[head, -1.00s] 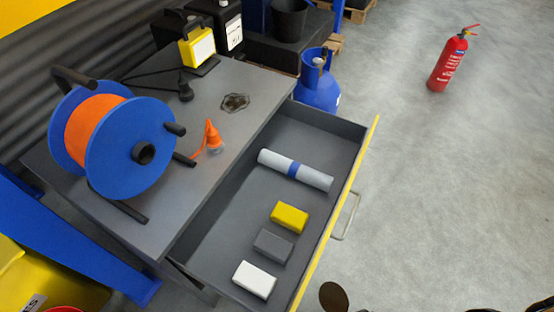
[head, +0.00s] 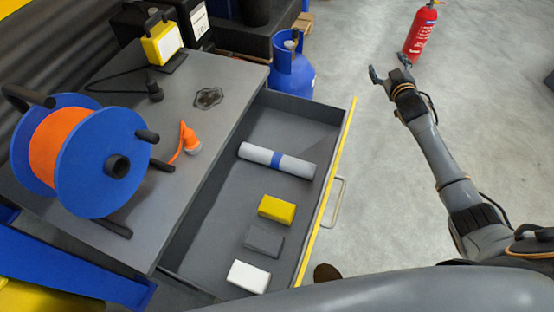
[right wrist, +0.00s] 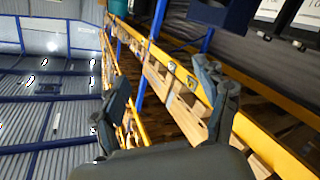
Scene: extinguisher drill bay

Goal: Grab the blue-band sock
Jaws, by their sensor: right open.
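The blue-band sock (head: 253,154), a pale grey roll with a blue band around its middle, lies in the far part of the open drawer (head: 205,215). My right gripper (head: 390,75) is open and empty, out over the floor to the right of the drawer, well apart from the sock. Its two fingers also show apart in the right wrist view (right wrist: 160,90), with shelving behind and no sock in sight. My left gripper is not in view.
In the drawer's near part lie a yellow block (head: 277,209), a grey block (head: 263,240) and a white block (head: 248,276). A cable reel (head: 105,150) stands on the bench. A blue gas bottle (head: 292,72) stands behind the drawer; a red extinguisher (head: 420,38) stands on the floor.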

